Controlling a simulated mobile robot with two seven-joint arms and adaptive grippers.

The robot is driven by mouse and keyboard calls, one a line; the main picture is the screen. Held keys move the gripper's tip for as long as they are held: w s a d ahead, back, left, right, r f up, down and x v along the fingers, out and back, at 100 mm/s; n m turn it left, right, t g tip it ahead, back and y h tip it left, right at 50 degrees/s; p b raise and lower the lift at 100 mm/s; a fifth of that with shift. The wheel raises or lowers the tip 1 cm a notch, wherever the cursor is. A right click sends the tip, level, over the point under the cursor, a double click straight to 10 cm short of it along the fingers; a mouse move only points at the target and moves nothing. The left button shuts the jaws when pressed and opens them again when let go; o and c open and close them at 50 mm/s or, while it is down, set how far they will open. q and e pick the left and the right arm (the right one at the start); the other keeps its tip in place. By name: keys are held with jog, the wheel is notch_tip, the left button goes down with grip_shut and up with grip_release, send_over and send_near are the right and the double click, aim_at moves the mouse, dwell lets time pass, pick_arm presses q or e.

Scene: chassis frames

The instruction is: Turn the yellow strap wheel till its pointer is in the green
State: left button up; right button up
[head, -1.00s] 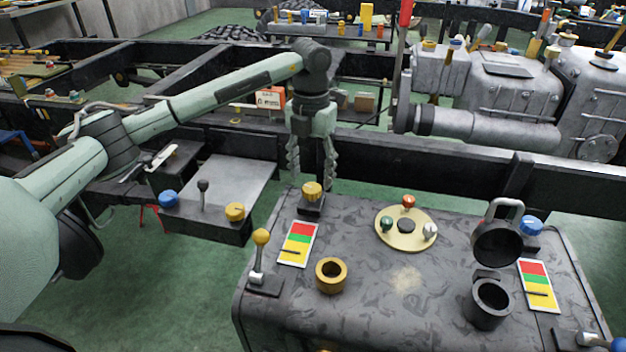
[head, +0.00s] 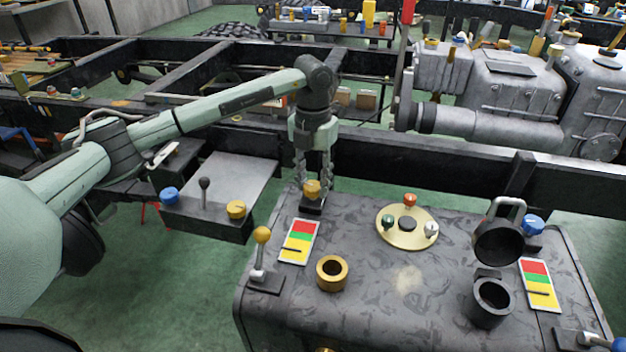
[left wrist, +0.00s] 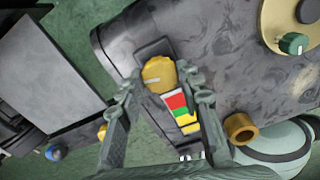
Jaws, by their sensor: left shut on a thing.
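The yellow strap wheel (head: 312,189) is a ribbed knob on a dark mount at the back left of the patterned workbench. It shows from above in the left wrist view (left wrist: 158,73), with a pale line on its top. My left gripper (head: 314,182) points down, shut on the wheel with one finger on each side. Beside the wheel lies a gauge card (head: 307,227) with red, green and yellow bands. Its dark pointer (head: 291,249) lies in the yellow band, below the green. My right gripper is not in view.
A yellow-balled lever (head: 261,255) and a brass ring (head: 332,272) stand near the card. A round plate (head: 384,237) with coloured knobs, a black lidded cup (head: 489,306) and a second gauge card (head: 539,295) are further right. A chassis rail (head: 430,172) runs behind.

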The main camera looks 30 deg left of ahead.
pick_arm(q)
jog(key=shift+m, duration=0.3)
jog(key=m+b, duration=0.1)
jog(key=m, duration=0.2)
jog(key=shift+m+b, duration=0.3)
jog(key=shift+m, duration=1.4)
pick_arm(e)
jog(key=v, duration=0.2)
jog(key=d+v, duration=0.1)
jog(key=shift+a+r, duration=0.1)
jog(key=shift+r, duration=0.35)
pick_arm(q)
jog(key=shift+r, duration=0.1)
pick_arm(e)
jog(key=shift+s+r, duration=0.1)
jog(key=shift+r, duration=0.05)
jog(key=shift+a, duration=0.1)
